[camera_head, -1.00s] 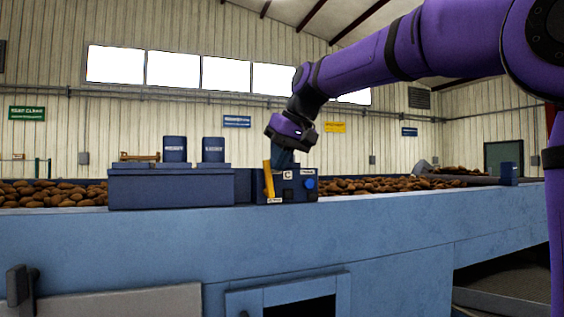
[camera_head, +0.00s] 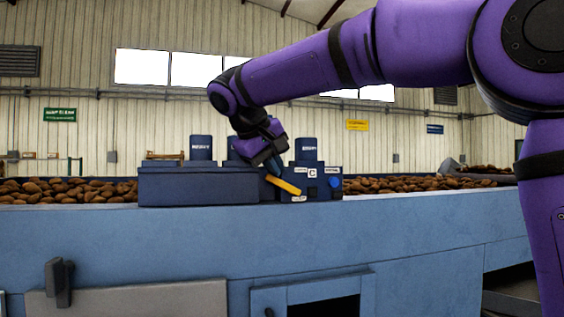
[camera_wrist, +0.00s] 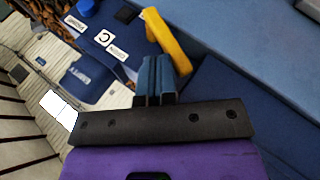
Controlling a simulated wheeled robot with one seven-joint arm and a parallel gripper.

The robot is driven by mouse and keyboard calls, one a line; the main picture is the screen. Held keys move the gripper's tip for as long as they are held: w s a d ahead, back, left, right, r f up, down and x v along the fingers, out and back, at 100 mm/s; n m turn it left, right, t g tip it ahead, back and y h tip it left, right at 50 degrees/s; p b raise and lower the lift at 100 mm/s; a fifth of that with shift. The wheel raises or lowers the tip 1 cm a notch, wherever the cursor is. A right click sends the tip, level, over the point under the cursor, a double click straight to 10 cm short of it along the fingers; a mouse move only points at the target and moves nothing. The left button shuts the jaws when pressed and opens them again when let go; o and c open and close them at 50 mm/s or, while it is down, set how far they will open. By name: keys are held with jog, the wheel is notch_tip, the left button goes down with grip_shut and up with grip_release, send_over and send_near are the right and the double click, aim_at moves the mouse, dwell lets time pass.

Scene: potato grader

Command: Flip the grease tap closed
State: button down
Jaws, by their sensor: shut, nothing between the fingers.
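The yellow lever of the tap (camera_head: 285,185) is on the front of a dark blue control box (camera_head: 322,190). It slants, with its free end up and to the left and its other end at the lower right. In the wrist view the lever (camera_wrist: 167,40) runs from the upper middle down to beside my fingertips. My gripper (camera_head: 272,168) is shut and empty, close to the lever's free end. In the wrist view my gripper (camera_wrist: 155,62) is just left of that end; I cannot tell whether they touch.
A blue knob (camera_head: 335,183) and a "C" label (camera_head: 312,173) are on the box right of the lever. A long dark blue housing (camera_head: 200,187) with upright cylinders stands to the left. Potatoes (camera_head: 415,184) lie behind the light blue machine wall (camera_head: 400,225).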

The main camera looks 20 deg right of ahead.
jog(key=shift+a+f+h, duration=0.4)
jog(key=shift+a+f, duration=0.3)
jog(key=shift+f, duration=0.1)
jog(key=shift+a+f, duration=0.1)
jog(key=shift+f, duration=0.15)
jog(key=shift+s+r, duration=0.1)
jog(key=v, duration=1.1)
jog(key=shift+d+r, duration=0.1)
jog(key=shift+d, duration=0.15)
jog(key=s+d+f+y, duration=0.2)
jog(key=s+d+f, duration=0.3)
jog(key=d, duration=0.2)
jog(key=s+d+f+y, duration=0.1)
jog(key=s+d+f, duration=0.45)
jog(key=d, duration=0.25)
jog(key=s+d+f+m+y, duration=0.2)
jog(key=s+d+f, duration=0.1)
jog(key=s+f, duration=0.4)
jog(key=s+d+f+m+y, duration=0.1)
jog(key=s+d+f+y, duration=0.1)
jog(key=s+d+f, duration=0.2)
jog(key=s+f, duration=0.3)
jog(key=f, duration=0.2)
jog(key=shift+s+d+m+t, duration=0.2)
jog(key=shift+s+m+t, duration=0.1)
jog(key=shift+m, duration=0.1)
